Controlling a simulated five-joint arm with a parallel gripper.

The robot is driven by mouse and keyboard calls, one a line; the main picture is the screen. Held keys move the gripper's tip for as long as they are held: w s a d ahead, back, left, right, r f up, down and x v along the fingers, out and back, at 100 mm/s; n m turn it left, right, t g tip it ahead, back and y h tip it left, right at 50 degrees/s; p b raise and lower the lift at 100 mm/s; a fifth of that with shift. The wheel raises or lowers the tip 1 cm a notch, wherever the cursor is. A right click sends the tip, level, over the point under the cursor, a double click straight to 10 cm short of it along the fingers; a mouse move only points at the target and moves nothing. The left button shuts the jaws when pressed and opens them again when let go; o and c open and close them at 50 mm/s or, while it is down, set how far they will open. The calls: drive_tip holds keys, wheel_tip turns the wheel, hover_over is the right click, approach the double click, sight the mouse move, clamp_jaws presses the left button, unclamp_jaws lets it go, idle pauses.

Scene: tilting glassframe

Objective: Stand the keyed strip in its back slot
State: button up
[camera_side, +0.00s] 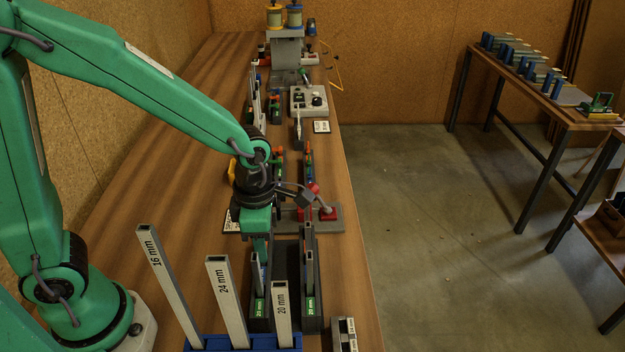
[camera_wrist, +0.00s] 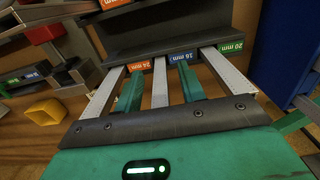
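My gripper (camera_side: 260,246) points down over the dark frame (camera_side: 285,290) in the side view. In the wrist view its two green fingers (camera_wrist: 160,90) are apart, one on each side of a pale strip (camera_wrist: 160,82). Gaps show on both sides of that strip. I cannot tell which strip is keyed. The slots themselves are hidden.
A blue rack (camera_side: 205,344) in front holds upright strips marked 16 mm (camera_side: 163,280), 24 mm (camera_side: 228,300) and 20 mm (camera_side: 282,312). A small grey block (camera_side: 344,335) lies to its right. Red-and-grey fixtures (camera_side: 318,215) stand behind the frame. The bench's left part is bare.

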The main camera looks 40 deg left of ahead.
drive_tip(key=shift+r, duration=3.9)
